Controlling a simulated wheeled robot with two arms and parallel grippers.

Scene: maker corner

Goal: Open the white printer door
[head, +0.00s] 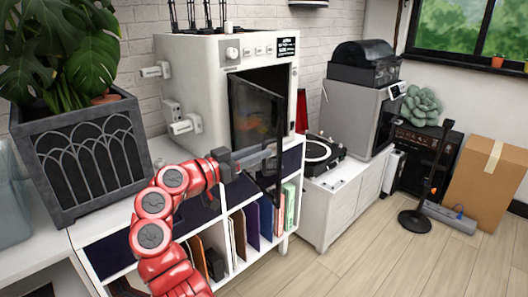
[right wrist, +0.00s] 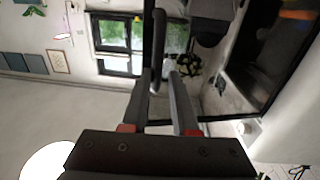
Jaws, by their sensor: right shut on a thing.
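The white printer (head: 205,60) stands on the white shelf unit, and its front opening faces me. Its dark-framed, see-through door (head: 255,110) is partly open, swung out from the left side of the opening, with its free right edge toward me. My right gripper (head: 268,156) is at that free edge, shut on the door handle. In the right wrist view, the fingers (right wrist: 165,95) close around the dark handle bar (right wrist: 158,50), and the door's dark frame shows beside it. Part of the handle is hidden by the fingers. My left gripper is out of view.
A potted plant in a dark planter (head: 88,155) stands left of the printer. A turntable (head: 318,152) sits on a lower white cabinet to the right. Below the door, the shelf unit (head: 292,160) holds upright folders. The wooden floor (head: 365,255) is clear at front right.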

